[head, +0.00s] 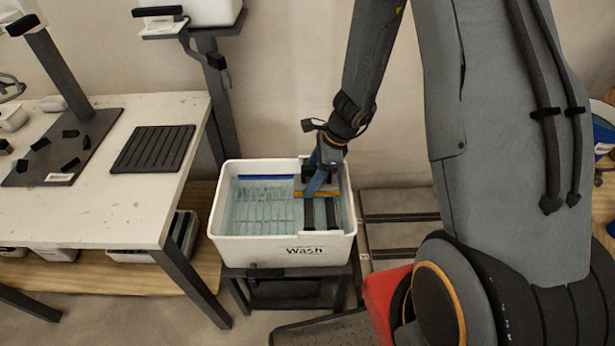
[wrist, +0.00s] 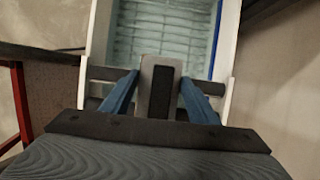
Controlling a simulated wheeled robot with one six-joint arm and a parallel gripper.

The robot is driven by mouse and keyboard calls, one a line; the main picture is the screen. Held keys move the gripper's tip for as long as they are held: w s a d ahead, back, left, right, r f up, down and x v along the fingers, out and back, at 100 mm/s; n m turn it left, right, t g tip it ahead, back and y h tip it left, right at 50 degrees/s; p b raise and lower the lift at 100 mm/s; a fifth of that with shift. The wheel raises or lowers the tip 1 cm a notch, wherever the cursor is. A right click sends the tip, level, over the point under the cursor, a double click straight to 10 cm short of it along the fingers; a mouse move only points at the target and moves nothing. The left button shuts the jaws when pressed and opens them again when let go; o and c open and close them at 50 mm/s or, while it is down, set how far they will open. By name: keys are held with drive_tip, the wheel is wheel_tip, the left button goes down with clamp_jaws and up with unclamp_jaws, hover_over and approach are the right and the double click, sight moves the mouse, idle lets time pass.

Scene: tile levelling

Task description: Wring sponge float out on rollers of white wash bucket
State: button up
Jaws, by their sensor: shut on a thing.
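The white wash bucket (head: 228,227), labelled "Wash", stands on a low dark stand and holds pale water over a ribbed grid. Its dark rollers (head: 331,213) run across the right part of the bucket. The sponge float (head: 312,192), with an orange-yellow edge, is over the rollers' far end. My gripper (head: 321,178) is shut on its handle from above. In the wrist view the blue fingers flank the grey and black handle (wrist: 161,88), with a dark roller (wrist: 206,87) behind. Whether the sponge presses on the rollers is hidden.
A white worktable (head: 135,215) with a black ribbed mat (head: 153,149) and a dark stand plate stands close on the left. A dark post rises behind the bucket. A metal rack (head: 400,217) and a red part are at right.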

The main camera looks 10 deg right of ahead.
sight(325, 181)
drive_tip(key=shift+d, duration=0.15)
drive_tip(key=shift+s+d, duration=0.2)
drive_tip(key=shift+d, duration=0.65)
drive_tip(key=shift+s+d+f, duration=0.1)
drive_tip(key=shift+s+d, duration=0.15)
drive_tip(key=shift+d, duration=0.7)
wheel_tip(325, 181, up, 7)
drive_tip(key=p, duration=0.7)
